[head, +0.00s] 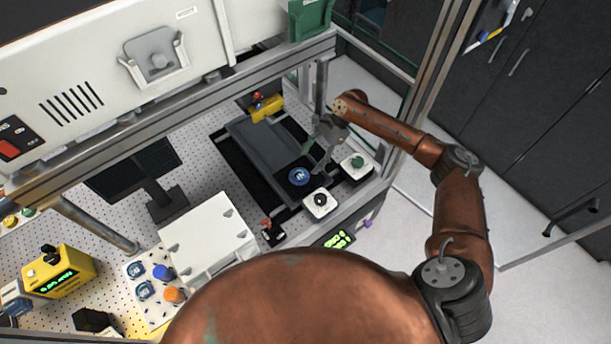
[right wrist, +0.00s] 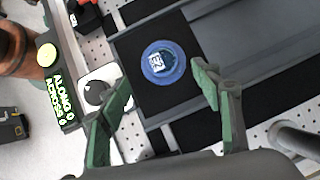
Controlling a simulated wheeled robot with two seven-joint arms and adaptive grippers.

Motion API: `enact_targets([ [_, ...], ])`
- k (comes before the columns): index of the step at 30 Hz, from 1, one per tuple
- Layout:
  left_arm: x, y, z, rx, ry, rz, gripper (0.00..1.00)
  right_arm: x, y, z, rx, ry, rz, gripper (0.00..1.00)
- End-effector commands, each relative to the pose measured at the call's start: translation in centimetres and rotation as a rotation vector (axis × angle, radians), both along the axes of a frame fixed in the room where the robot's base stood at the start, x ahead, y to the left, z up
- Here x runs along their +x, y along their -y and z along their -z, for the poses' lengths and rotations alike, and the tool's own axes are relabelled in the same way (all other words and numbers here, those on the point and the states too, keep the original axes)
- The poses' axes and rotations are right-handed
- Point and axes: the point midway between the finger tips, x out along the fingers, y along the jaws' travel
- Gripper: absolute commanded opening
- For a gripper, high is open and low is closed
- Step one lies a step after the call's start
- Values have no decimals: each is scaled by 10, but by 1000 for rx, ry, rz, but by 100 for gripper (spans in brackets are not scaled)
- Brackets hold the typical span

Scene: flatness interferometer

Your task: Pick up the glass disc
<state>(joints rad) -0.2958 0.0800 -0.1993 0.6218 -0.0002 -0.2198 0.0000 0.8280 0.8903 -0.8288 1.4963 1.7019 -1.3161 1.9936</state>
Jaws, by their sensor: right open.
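A round blue glass disc (head: 299,177) with a pale printed label lies flat on the black front end of the grey slide stage. In the right wrist view the disc (right wrist: 163,62) lies beyond and between my fingertips, not touched by them. My right gripper (head: 318,158) is open and empty, just above and beside the disc. Its two green fingers (right wrist: 162,88) stand apart in the wrist view. My left gripper is not in view.
White knob boxes (head: 320,203) and (head: 356,166) stand close to the disc. A metal frame post (head: 321,88) rises near my right gripper. More blue discs (head: 135,269) lie on a white plate at left, beside a white box (head: 208,238). A yellow block (head: 267,108) stands behind the stage.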

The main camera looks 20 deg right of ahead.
Motion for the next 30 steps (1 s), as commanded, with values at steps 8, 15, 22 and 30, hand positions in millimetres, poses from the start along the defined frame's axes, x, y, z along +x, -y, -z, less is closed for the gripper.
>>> enact_targets([
  [8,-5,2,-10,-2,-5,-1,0,-2,-17,24,2,-2,-2,59],
  [15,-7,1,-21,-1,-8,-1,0,-2,-33,53,1,0,-1,59],
  [22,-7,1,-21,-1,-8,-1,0,-3,-36,60,1,1,-2,59],
  [30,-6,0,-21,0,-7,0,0,-3,-36,60,1,1,-2,46],
])
